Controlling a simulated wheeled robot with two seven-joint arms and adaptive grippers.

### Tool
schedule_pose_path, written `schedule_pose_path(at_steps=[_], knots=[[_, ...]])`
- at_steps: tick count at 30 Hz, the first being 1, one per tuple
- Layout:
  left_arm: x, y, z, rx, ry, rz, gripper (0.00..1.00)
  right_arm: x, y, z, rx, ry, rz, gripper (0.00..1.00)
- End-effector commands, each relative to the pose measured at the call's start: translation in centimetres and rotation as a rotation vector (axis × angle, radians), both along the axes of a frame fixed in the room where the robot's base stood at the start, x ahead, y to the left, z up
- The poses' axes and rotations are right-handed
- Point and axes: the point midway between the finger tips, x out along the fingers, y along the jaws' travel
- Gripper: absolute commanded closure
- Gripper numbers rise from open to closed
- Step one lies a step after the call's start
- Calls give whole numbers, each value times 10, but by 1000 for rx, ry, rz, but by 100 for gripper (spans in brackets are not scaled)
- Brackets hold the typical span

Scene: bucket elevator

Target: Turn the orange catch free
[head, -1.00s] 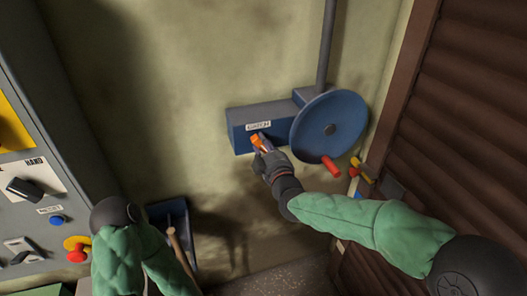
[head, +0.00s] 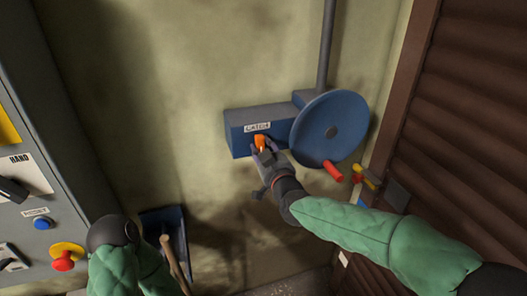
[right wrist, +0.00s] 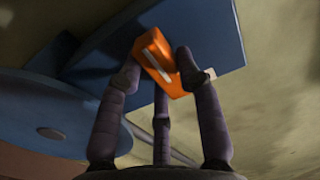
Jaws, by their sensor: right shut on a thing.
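The orange catch (head: 260,142) is on the front of a blue box (head: 240,143) on the wall, just below a white label reading CATCH (head: 257,127). My right gripper (head: 264,154) is shut on the catch. In the right wrist view the orange catch (right wrist: 157,58), with a pale line on its face, sits between the fingers of the right gripper (right wrist: 160,72). A third finger is below it. The fingers hide parts of the catch's sides. My left forearm shows at the lower left, but its gripper is not in view.
A blue handwheel (head: 330,125) with a red handle (head: 333,171) is just right of the box. A yellow lever (head: 365,172) is beyond it. A grey control panel (head: 45,195) stands at the left, and brown slats (head: 470,110) at the right. A blue dustpan-like thing (head: 172,225) is low on the wall.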

Motion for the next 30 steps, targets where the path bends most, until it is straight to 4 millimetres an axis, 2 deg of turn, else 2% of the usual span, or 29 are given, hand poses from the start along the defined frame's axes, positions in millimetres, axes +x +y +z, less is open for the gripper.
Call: schedule_pose_path(at_steps=[14,15,17,30], knots=[[0,0,-1,0,0,0,60,0,0,-1,16,7,0,97],[0,0,-1,0,0,0,60,0,0,-1,16,7,0,59],[0,0,-1,0,0,0,60,0,0,-1,15,7,0,42],[0,0,-1,0,0,0,60,-4,-1,0,13,4,0,40]])
